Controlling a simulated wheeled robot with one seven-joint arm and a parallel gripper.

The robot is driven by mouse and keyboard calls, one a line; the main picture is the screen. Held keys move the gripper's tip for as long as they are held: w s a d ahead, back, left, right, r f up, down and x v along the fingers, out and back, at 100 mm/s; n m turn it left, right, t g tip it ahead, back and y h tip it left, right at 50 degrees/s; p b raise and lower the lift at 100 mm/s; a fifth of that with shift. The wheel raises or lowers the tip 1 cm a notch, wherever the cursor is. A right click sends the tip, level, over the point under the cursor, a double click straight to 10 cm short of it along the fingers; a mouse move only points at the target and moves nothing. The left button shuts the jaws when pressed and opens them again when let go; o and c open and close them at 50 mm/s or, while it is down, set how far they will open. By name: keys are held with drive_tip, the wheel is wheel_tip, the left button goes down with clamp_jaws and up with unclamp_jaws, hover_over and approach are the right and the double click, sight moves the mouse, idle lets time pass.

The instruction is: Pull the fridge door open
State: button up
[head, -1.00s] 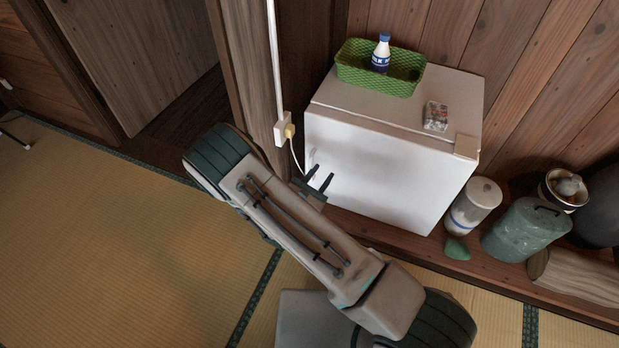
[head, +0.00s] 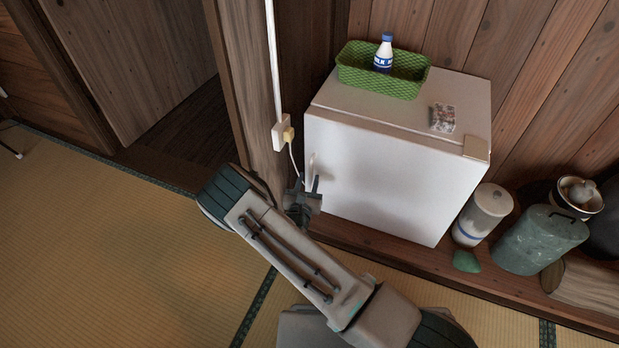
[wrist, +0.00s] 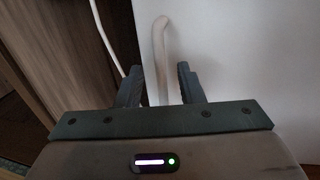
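The small white fridge (head: 385,180) stands against the wooden wall, and its front door looks shut. Its pale upright handle (head: 311,168) is at the left edge of the door. My gripper (head: 308,186) is at the handle's lower part in the head view. In the wrist view my gripper (wrist: 160,82) is open, with one finger on each side of the handle (wrist: 160,50). The handle's lower end is hidden behind the gripper.
A green basket (head: 350,76) with a bottle (head: 383,56) and a small packet (head: 443,118) are on the fridge top. A cord runs from an outlet (head: 283,134) left of the fridge. A canister (head: 484,215) and drum (head: 540,240) stand right. Tatami (head: 120,260) at left is clear.

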sight(311, 172)
drive_tip(key=shift+w+d+b, duration=0.15)
drive_tip(key=shift+w+b, duration=0.05)
drive_tip(key=shift+w, duration=0.6)
drive_tip(key=shift+w+d+b, duration=0.1)
drive_tip(key=shift+w+b, duration=0.05)
drive_tip(key=shift+w, duration=0.65)
clamp_jaws()
drive_tip(key=shift+s, duration=0.15)
